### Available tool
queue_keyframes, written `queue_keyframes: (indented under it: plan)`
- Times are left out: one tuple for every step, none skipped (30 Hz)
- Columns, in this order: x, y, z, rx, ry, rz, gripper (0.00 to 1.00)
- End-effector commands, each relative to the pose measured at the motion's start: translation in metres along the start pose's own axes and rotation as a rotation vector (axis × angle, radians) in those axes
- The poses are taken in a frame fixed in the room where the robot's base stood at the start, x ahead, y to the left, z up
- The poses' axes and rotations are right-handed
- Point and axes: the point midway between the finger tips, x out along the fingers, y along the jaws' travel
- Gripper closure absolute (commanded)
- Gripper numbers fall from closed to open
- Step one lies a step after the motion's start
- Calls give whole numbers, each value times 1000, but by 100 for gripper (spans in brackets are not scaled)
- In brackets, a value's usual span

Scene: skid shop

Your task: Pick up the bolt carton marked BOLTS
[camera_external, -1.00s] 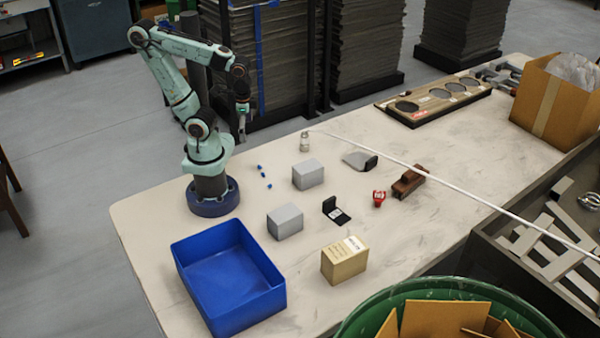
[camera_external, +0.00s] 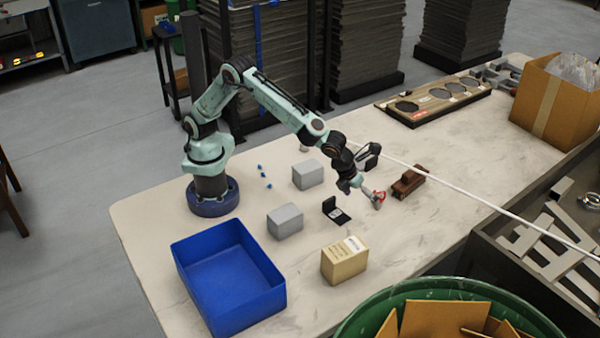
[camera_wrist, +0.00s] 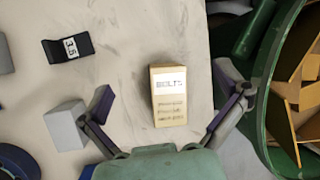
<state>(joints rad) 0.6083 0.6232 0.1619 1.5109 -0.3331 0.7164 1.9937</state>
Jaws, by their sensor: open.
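The tan bolt carton (camera_external: 344,262) stands upright near the front of the table, right of the blue bin. In the wrist view the carton (camera_wrist: 169,112) shows a white label reading BOLTS and lies between the spread fingers in the picture. My gripper (camera_external: 373,197) is open and empty, above the table and behind the carton in the external view, apart from it. It partly covers a small red item (camera_external: 381,196) there. Both fingers of my gripper (camera_wrist: 166,92) show in the wrist view, wide apart, with nothing between them being touched.
The open blue bin (camera_external: 262,308) is left of the carton. Two grey blocks (camera_external: 285,221) (camera_external: 307,174) and a black bracket (camera_external: 337,211) with a white label stand behind it. A brown block (camera_external: 408,182) is farther right. A green tub (camera_external: 470,286) borders the front right.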

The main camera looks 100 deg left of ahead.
Motion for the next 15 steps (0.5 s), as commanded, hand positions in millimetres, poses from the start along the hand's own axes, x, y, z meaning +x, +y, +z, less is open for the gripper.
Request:
queue_keyframes:
  plan:
    - [20,-4,-31,65,3,30,2]
    - [30,-4,-46,98,4,45,2]
    - [41,-1,-65,138,6,68,2]
    - [48,2,-77,165,7,84,2]
    - [54,6,-88,189,9,99,2]
    - [59,9,-100,216,11,111,2]
    - [61,10,-107,232,12,116,2]
    - [62,11,-112,242,13,115,2]
    - [63,10,-115,248,14,112,2]
    - [64,10,-116,249,15,111,2]
    - [68,11,-116,250,15,112,2]
    - [73,11,-116,249,16,112,2]
    - [78,12,-116,249,16,112,2]
    - [84,13,-116,248,17,113,2]
    - [90,13,-116,247,16,113,2]
